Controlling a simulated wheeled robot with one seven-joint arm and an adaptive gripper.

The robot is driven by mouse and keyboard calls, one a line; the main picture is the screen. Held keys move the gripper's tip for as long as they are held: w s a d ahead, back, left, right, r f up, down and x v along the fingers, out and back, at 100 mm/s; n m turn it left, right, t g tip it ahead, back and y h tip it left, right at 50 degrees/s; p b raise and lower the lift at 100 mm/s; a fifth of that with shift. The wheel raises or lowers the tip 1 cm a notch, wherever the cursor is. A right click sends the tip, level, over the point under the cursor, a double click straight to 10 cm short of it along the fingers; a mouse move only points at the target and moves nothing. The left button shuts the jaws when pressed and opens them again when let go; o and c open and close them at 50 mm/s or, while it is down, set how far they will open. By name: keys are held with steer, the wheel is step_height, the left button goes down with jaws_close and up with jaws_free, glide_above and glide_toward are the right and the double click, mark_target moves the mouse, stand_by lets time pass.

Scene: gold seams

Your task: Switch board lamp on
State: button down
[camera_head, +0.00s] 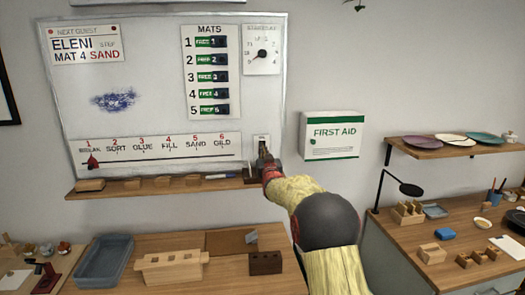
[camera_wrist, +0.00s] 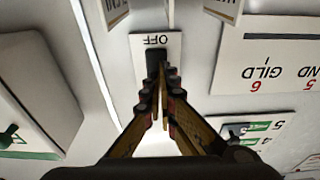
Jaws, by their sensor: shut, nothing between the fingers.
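A small white switch plate (camera_head: 261,141) is on the lower right of the whiteboard, right of the step chart. In the wrist view the plate (camera_wrist: 172,44) appears upside down with the word OFF on it. A dark switch lever (camera_wrist: 154,58) shows on the plate just beyond my fingertips. My gripper (camera_head: 264,152) is shut and empty, its fingertips (camera_wrist: 161,90) pointing at the plate. I cannot tell whether the fingertips touch the lever. My gripper hides the lower part of the plate in the head view.
The whiteboard (camera_head: 155,75) carries cards and a mats list. A narrow ledge (camera_head: 150,185) runs below it with blocks and markers. A first aid box (camera_head: 332,135) hangs to the right. A workbench (camera_head: 215,270) with a blue tray (camera_head: 103,262) stands below.

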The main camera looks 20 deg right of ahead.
steer(key=shift+w+d+r, duration=0.1)
steer(key=shift+w, duration=0.25)
steer(key=r+g+p, duration=0.1)
steer(key=p, duration=0.1)
steer(key=g+p, duration=0.1)
steer(key=p, duration=0.2)
steer(key=shift+w+d+r+y, duration=0.1)
steer(key=shift+w+r+y, duration=0.2)
steer(key=shift+w+r, duration=0.1)
